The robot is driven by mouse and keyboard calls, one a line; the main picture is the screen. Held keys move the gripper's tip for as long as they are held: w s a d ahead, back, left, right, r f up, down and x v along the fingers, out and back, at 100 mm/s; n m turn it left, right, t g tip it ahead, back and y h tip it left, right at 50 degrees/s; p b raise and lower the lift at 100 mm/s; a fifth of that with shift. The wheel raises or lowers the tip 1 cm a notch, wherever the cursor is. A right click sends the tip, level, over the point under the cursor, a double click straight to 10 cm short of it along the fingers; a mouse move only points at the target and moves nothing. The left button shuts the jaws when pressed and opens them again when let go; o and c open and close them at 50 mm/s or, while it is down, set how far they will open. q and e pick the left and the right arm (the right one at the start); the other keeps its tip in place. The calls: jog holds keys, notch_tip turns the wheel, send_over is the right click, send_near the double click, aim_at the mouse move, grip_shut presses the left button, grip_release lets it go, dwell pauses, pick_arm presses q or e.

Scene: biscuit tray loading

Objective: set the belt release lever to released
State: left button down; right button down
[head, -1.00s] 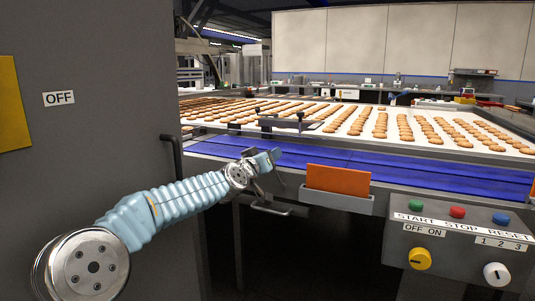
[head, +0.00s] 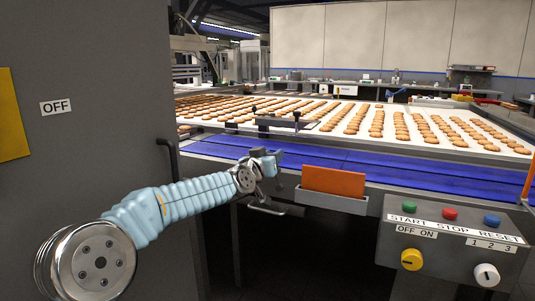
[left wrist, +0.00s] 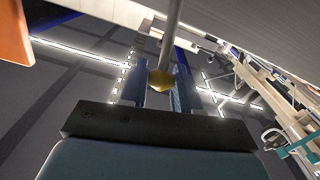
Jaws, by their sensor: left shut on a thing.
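My left arm comes in from the left in the head view, and its gripper (head: 272,162) is at the front edge of the blue belt, left of the orange panel. In the left wrist view a grey rod (left wrist: 173,35) with a brass-coloured knob (left wrist: 160,80) at its end, which looks like the belt release lever, lies between the two fingers (left wrist: 160,92). The gripper is shut on this knob. In the head view the lever is hidden or too small to make out, so its setting cannot be read. My right gripper is not in view.
A control box (head: 450,246) with buttons and knobs stands at the lower right. An orange panel (head: 333,182) sits in a grey holder right of the gripper. A grey cabinet (head: 90,140) marked OFF fills the left. Biscuits lie in rows on the white belt (head: 300,142) behind.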

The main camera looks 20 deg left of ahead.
pick_arm(q)
jog(key=shift+d, duration=0.1)
jog(key=c, duration=1)
grip_release()
jog(key=shift+s, duration=0.1)
jog(key=shift+s, duration=0.25)
jog(key=s+a+b, duration=0.1)
jog(key=s+b, duration=0.4)
jog(key=s, duration=0.8)
jog(key=shift+b, duration=0.35)
